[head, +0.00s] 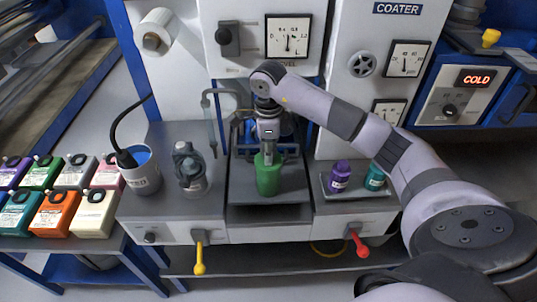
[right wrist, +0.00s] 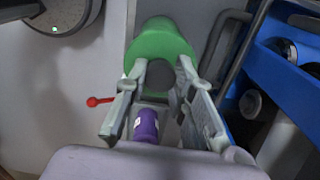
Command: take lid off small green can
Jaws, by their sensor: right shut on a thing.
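The small green can (head: 268,181) stands upright on the grey middle platform in the head view. My right gripper (head: 268,153) comes down on it from above and is shut on its top end. In the right wrist view the green can (right wrist: 157,43) is at the top centre, with the tips of my right gripper (right wrist: 165,72) on its near end. My left gripper is not in view.
A purple bottle (head: 339,179) and a teal bottle (head: 375,177) stand on a tray to the right. Yellow (head: 199,258) and red (head: 359,246) levers stick out in front.

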